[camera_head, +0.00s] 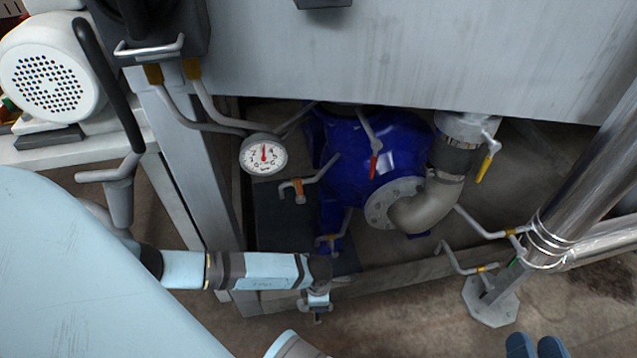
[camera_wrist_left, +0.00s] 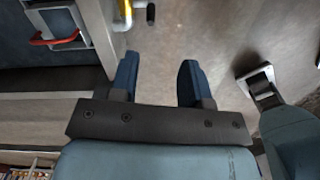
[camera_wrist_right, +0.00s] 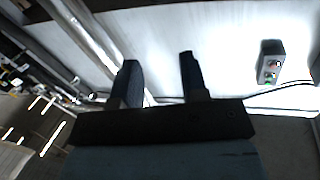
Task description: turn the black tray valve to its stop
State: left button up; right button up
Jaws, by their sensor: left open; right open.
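A long black lever handle (camera_head: 108,85) stands at the upper left in the head view, above a grey pipe fitting (camera_head: 118,190). I cannot tell for sure that this is the black tray valve. No gripper touches it. My right gripper (camera_head: 535,346) shows its blue fingertips at the bottom right edge of the head view, far from the lever. In the right wrist view it (camera_wrist_right: 158,82) is open and empty before a pale metal surface. My left gripper (camera_wrist_left: 158,82) is open and empty in the left wrist view; its fingers are not clear in the head view.
A blue pump (camera_head: 400,145) with red (camera_head: 374,167) and yellow (camera_head: 484,168) valve handles sits under a metal panel (camera_head: 420,50). A dial gauge (camera_head: 263,154) hangs left of it. A steel post (camera_head: 570,210) stands right. A button box (camera_wrist_right: 270,62) shows in the right wrist view.

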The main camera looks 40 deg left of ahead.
aim_at(317, 317)
pick_arm(q)
jog(key=f+b, duration=0.1)
jog(key=f, duration=0.1)
jog(key=a+f+b, duration=0.1)
jog(key=f, duration=0.1)
jog(key=shift+w+f, duration=0.15)
jog(key=shift+f, duration=0.15)
notch_tip(317, 317, down, 8)
jog(key=b, duration=0.4)
jog(key=shift+b, duration=0.35)
jog(key=shift+f+b, duration=0.3)
jog(key=shift+f, duration=0.45)
pick_arm(e)
jog(key=shift+w+d+f+n+t+y, duration=0.1)
jog(key=shift+w+d+n+t+y, duration=0.3)
jog(key=shift+w+n, duration=0.55)
jog(key=shift+w+d+f+n+t+y, duration=0.15)
jog(key=shift+w+d+n+t, duration=0.35)
jog(key=shift+n, duration=0.75)
pick_arm(q)
jog(key=shift+w, duration=0.1)
grip_shut()
